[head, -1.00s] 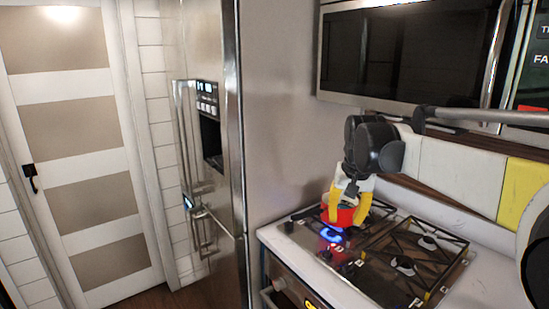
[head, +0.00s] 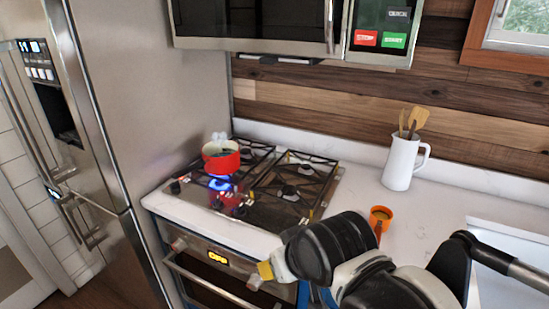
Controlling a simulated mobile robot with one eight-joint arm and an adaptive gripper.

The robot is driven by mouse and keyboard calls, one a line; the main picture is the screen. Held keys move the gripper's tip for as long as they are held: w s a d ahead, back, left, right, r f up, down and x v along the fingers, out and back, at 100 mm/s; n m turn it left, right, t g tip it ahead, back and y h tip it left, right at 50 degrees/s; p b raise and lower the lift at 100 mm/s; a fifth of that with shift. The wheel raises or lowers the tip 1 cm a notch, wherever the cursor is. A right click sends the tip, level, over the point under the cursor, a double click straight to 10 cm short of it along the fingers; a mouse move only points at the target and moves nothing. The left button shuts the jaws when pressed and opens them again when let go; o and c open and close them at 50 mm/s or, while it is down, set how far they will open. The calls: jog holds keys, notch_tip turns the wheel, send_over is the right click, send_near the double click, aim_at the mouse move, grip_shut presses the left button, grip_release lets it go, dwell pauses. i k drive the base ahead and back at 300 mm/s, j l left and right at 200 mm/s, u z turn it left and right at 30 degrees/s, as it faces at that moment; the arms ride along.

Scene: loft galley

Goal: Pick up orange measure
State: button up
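The orange measure (head: 380,214) is a small cup on the white counter, right of the stove and in front of the white pitcher. Its handle appears to point toward me, and its lower part is partly hidden by my arm. My gripper (head: 263,275) is at the lower middle of the head view, in front of the stove and to the left of the measure, apart from it. Only a yellow finger part shows past the dark wrist, so its opening is hidden.
A white pitcher (head: 401,163) with wooden utensils stands behind the measure. A sink (head: 508,255) lies to the right. The microwave (head: 260,22) hangs above the stove.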

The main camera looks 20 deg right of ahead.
aim_at(377, 232)
jog(key=k+l+z, duration=0.15)
jog(key=z, duration=1.1)
jog(key=i+l+u, duration=0.15)
jog(key=l, duration=0.2)
jog(key=i+l+u, duration=0.1)
jog(key=l, duration=0.25)
jog(key=i, duration=0.05)
